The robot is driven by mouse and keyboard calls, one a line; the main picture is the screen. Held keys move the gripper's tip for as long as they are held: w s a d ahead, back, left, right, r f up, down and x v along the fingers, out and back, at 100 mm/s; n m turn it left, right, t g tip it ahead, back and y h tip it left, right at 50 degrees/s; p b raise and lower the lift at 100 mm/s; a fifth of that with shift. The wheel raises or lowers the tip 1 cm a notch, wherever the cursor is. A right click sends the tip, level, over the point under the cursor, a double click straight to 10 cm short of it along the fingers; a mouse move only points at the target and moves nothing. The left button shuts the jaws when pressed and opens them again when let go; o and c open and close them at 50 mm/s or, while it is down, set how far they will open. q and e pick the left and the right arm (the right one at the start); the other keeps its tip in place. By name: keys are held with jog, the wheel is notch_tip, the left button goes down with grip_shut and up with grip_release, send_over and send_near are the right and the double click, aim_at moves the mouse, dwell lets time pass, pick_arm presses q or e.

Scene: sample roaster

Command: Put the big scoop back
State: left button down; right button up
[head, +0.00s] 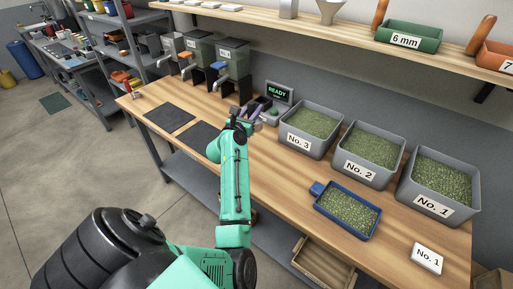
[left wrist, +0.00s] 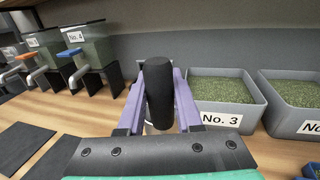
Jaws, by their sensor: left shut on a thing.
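My left gripper (head: 250,113) is over the far side of the bench, beside the small READY display. In the left wrist view its two purple fingers (left wrist: 160,108) are shut on an upright black handle (left wrist: 158,82). This looks like the handle of the big scoop; its bowl is hidden below the fingers and gripper body. In the head view the held thing is too small and covered to make out. My right gripper is not in view.
Grey bins No. 3 (head: 308,130), No. 2 (head: 367,155) and No. 1 (head: 437,189) hold green beans along the wall. A blue tray (head: 347,211) of beans stands before them. Dispensers (head: 228,70) stand at the back left. Dark mats (head: 170,117) lie on the bench.

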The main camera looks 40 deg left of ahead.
pick_arm(q)
jog(key=f, duration=0.1)
jog(key=s+f, duration=0.1)
jog(key=f, duration=0.1)
jog(key=s+f+b, duration=0.1)
jog(key=f, duration=0.1)
jog(key=shift+s+d+f, duration=0.1)
jog(key=shift+s+d, duration=0.1)
jog(key=shift+d, duration=0.1)
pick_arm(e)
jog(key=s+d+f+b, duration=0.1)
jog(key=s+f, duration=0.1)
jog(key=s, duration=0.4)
pick_arm(q)
notch_tip(320, 180, down, 11)
jog(key=w+b, duration=0.1)
jog(key=b, duration=0.2)
jog(key=shift+a, duration=0.2)
jog(key=c, duration=0.6)
grip_release()
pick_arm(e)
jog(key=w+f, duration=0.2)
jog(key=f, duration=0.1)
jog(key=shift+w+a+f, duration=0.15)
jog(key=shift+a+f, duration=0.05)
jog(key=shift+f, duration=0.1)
pick_arm(q)
jog(key=shift+r, duration=0.25)
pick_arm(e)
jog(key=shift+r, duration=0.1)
